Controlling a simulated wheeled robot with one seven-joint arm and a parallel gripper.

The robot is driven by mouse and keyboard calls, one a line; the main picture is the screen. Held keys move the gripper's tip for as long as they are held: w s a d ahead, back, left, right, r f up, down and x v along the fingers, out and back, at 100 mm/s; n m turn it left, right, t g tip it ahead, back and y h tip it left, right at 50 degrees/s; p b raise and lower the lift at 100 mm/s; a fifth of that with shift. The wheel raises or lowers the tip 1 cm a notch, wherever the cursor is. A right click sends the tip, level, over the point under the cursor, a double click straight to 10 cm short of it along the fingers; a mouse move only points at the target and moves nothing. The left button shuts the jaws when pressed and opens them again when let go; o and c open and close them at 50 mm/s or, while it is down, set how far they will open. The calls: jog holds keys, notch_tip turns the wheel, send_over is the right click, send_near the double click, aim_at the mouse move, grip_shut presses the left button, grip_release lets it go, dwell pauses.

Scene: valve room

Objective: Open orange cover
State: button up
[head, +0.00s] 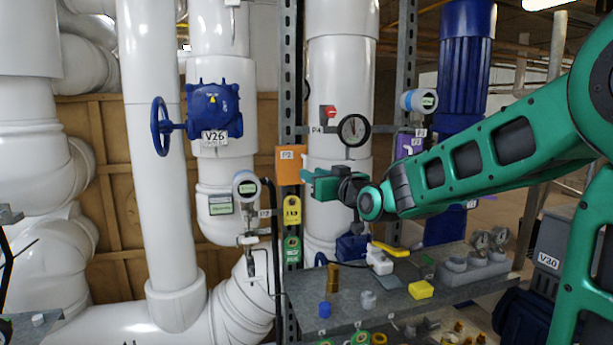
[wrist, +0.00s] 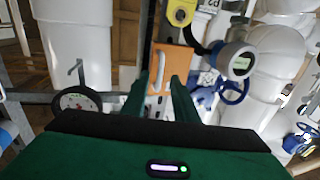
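The orange cover (head: 290,165), labelled P2, is a flat upright panel on the grey metal upright left of the middle pipe. It looks shut. My green gripper (head: 306,184) is close to its lower right edge in the head view. In the wrist view the orange cover (wrist: 178,62) lies beyond and between the fingertips of my gripper (wrist: 170,84). A gap shows between the fingers, and nothing is clearly held. Whether a finger touches the cover I cannot tell. The fingers hide part of its lower side.
A yellow tag (head: 291,211) and a green tag (head: 291,249) hang below the cover. A round gauge (head: 354,130) is to its right and a transmitter (head: 246,186) to its left. A grey shelf (head: 390,300) with small parts lies below my arm.

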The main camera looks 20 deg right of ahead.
aim_at(292, 166)
jog(key=shift+w+a, duration=0.2)
jog(key=shift+w, duration=0.7)
jog(key=shift+w+a, duration=0.2)
jog(key=shift+w, duration=0.65)
jog(key=shift+c, duration=0.7)
grip_shut()
